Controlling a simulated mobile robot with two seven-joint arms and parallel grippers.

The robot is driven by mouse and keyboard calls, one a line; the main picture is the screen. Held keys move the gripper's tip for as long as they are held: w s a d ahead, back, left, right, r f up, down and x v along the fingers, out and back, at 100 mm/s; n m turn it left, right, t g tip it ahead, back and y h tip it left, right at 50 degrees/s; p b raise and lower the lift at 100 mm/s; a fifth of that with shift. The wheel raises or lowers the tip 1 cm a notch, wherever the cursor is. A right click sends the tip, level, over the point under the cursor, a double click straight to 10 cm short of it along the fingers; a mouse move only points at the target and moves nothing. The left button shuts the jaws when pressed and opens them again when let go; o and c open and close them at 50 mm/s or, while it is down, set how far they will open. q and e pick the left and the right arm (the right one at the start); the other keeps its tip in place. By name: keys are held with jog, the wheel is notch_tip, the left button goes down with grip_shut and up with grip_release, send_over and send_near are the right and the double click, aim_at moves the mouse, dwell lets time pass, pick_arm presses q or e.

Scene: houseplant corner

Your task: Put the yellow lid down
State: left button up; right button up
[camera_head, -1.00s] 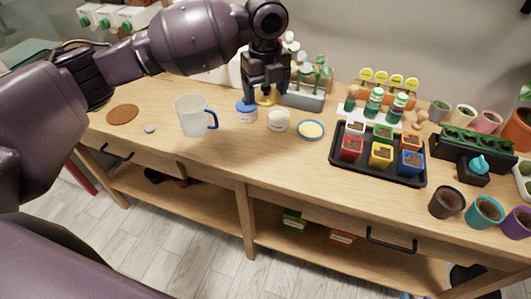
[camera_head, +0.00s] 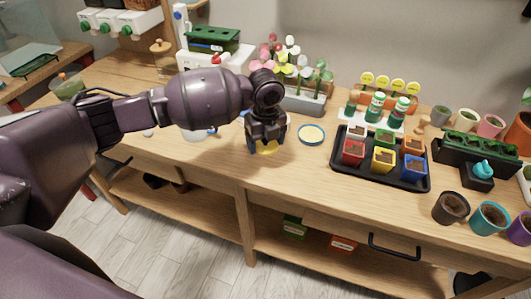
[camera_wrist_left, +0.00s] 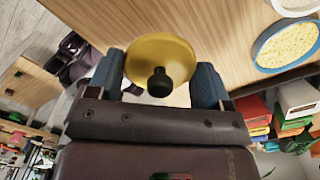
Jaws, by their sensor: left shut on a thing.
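The yellow lid (camera_head: 268,149) is held under my left gripper (camera_head: 267,145), near the front edge of the wooden table. In the left wrist view the round yellow lid (camera_wrist_left: 160,52) has a dark knob (camera_wrist_left: 159,82) between the two blue-grey fingers of the gripper (camera_wrist_left: 160,80). The gripper is shut on the lid's knob. I cannot tell whether the lid touches the table top. My right gripper is not in view.
A blue-rimmed dish (camera_head: 312,134) with pale yellow contents sits just right of the lid. Further right is a black tray (camera_head: 345,176) of coloured pots. A mug (camera_head: 195,135) is mostly hidden behind my arm. Bare table (camera_head: 215,158) lies left of the gripper.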

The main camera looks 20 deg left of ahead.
aim_at(266, 146)
pick_arm(q)
notch_tip(266, 146, down, 5)
dwell(0.4)
jog(key=o, duration=0.9)
